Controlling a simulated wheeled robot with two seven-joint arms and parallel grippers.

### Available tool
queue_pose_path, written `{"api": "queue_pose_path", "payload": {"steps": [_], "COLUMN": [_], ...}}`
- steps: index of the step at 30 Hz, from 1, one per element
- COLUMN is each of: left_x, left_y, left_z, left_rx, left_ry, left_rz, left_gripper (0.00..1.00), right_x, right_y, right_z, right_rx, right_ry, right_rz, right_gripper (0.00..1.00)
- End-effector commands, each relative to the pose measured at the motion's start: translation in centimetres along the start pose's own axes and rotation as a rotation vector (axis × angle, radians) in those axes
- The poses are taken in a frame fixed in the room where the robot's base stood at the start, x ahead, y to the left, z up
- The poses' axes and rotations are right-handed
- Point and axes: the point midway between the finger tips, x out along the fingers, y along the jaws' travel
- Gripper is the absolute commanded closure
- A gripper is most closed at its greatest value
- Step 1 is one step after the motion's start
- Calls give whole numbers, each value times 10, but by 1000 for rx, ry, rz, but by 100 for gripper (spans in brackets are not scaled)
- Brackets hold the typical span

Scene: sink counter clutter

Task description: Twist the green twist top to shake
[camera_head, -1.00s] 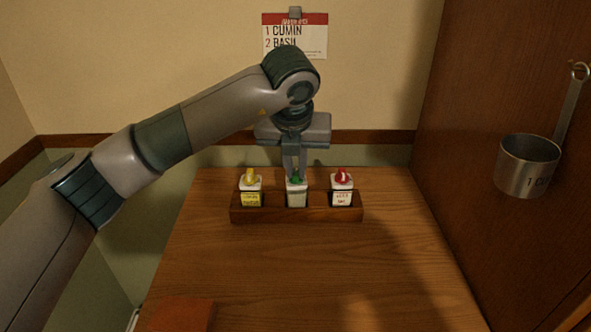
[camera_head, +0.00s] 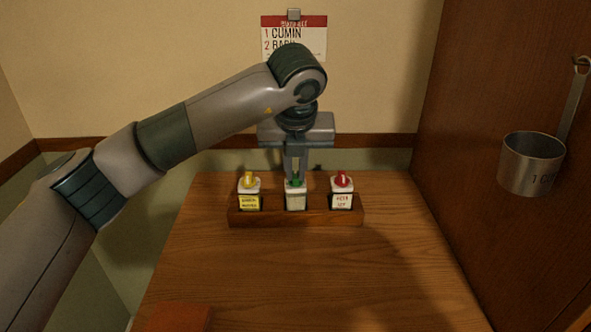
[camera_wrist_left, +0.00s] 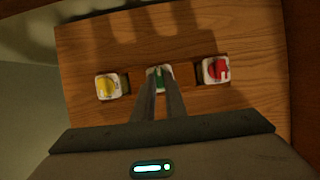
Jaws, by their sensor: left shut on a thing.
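The green twist top (camera_head: 296,183) sits on the middle jar (camera_head: 296,201) in a wooden rack (camera_head: 271,216). My left gripper (camera_head: 296,176) points straight down from above and its fingers are shut on the green top, hiding part of it. In the left wrist view, the green top (camera_wrist_left: 158,78) shows between the two fingertips of my left gripper (camera_wrist_left: 160,82). The middle jar stands upright in its slot. My right gripper is not in view.
A jar with a yellow top (camera_head: 249,181) stands left of the middle one, and a jar with a red top (camera_head: 342,181) stands right. A metal cup (camera_head: 531,164) hangs on the right panel. A card (camera_head: 294,40) hangs on the wall. The table front is mostly clear.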

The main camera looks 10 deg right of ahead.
Motion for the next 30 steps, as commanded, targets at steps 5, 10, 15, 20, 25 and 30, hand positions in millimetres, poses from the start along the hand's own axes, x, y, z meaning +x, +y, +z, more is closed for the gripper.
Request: {"api": "queue_pose_path", "payload": {"steps": [5, 10, 15, 20, 25, 30], "left_x": [0, 0, 0, 0, 0, 0], "left_y": [0, 0, 0, 0, 0, 0], "left_z": [0, 0, 0, 0, 0, 0], "left_rx": [-5, -8, -9, -8, -8, -8], "left_ry": [-1, -1, -1, -1, 0, 0], "left_rz": [2, 3, 3, 3, 3, 3], "left_gripper": [100, 100, 100, 100, 84, 70], "right_x": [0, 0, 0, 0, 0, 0], "right_y": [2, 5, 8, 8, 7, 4], "right_z": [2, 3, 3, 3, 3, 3], "right_rx": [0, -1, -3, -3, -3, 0], "right_ry": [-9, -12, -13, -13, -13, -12], "right_rz": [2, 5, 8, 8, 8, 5], "right_gripper": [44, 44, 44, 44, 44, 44]}}
